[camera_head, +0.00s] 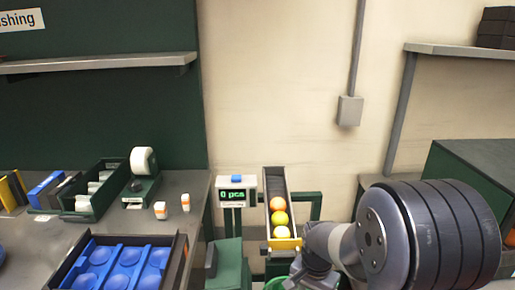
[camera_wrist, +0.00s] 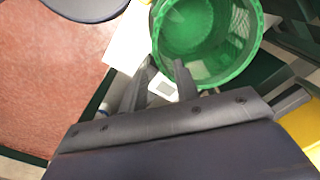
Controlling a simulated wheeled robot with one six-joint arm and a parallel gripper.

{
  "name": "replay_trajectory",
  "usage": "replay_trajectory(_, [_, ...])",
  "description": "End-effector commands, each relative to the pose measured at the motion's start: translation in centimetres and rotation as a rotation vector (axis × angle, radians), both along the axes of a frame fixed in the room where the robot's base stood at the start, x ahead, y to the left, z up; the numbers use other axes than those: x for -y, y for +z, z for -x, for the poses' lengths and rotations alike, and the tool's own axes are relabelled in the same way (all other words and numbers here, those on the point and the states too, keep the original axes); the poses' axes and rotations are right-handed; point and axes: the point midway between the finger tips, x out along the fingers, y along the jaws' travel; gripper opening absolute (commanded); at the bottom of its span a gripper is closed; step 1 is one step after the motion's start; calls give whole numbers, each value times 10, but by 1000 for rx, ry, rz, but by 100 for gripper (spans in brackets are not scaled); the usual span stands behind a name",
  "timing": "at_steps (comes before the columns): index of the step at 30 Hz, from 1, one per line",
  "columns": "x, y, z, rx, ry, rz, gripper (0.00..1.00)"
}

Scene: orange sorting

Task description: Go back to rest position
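My gripper (camera_wrist: 164,66) shows in the wrist view with its two dark fingers apart and nothing between them. A green mesh basket (camera_wrist: 241,62) lies just beyond the fingertips and looks empty in the part I see. The basket's rim also shows at the bottom of the head view (camera_head: 275,284). In the head view my arm fills the lower right, and the gripper itself is hidden there. An orange fruit (camera_head: 277,203) and two yellower ones, a middle one (camera_head: 280,218) and a front one (camera_head: 282,232), lie in a line in a narrow chute (camera_head: 265,181).
A counter display (camera_head: 237,195) reading "0 pcs" stands left of the chute. On the left, a grey table (camera_head: 205,183) bears a blue moulded tray (camera_head: 127,252), a green bin (camera_head: 83,205) and a tape dispenser (camera_head: 143,175). A dark green cabinet (camera_head: 460,160) stands at right.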

Motion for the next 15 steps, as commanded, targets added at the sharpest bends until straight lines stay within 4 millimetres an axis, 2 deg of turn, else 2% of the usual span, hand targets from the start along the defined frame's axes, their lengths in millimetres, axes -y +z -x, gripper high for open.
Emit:
replay_trajectory(1, [0, -11, 0, -1, 0, 0, 30])
replay_trajectory(3, [0, -20, 0, -1, 0, 0, 30])
replay_trajectory(15, [0, -64, 0, 0, 0, 0, 30])
